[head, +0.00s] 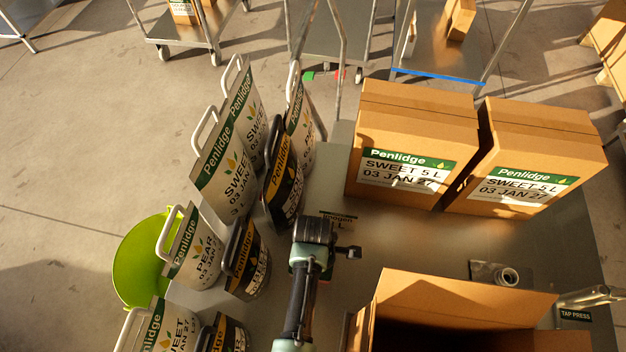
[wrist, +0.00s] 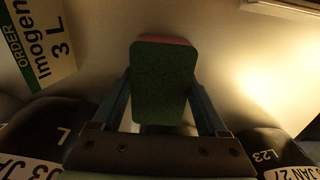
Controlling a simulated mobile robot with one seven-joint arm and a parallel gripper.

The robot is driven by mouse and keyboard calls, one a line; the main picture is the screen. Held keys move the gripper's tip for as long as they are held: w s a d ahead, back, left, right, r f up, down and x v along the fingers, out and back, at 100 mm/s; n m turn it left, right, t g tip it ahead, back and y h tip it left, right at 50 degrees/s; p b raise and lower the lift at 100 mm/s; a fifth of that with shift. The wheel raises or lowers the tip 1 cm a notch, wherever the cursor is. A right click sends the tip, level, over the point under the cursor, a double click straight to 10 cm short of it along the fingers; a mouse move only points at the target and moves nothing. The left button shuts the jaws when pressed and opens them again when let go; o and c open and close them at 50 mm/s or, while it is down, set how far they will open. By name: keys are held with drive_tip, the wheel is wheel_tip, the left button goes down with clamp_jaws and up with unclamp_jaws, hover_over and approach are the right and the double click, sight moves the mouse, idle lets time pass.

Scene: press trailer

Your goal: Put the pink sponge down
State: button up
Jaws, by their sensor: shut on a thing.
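The pink sponge (wrist: 162,85) shows in the wrist view as a block with a dark green face towards the camera and a thin pink edge at the top. My gripper (wrist: 161,100) is shut on it, one finger on each side. In the head view my wrist is over the metal table (head: 335,185), between the pouches and the open box. My fingers and the sponge are hidden below the wrist there. I cannot tell whether the sponge touches the table.
An order card reading Imogen 3 L (wrist: 40,45) lies beside the sponge. Pouches (head: 225,165) and dark containers (head: 247,258) crowd the left. Two closed boxes (head: 410,140) stand behind, an open box (head: 460,290) at front right. A green bucket (head: 140,262) is beyond the left edge.

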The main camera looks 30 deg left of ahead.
drive_tip(key=shift+f, duration=0.1)
drive_tip(key=o, duration=1.1)
wheel_tip(320, 180, up, 12)
drive_tip(key=shift+r, duration=0.15)
idle(0.4)
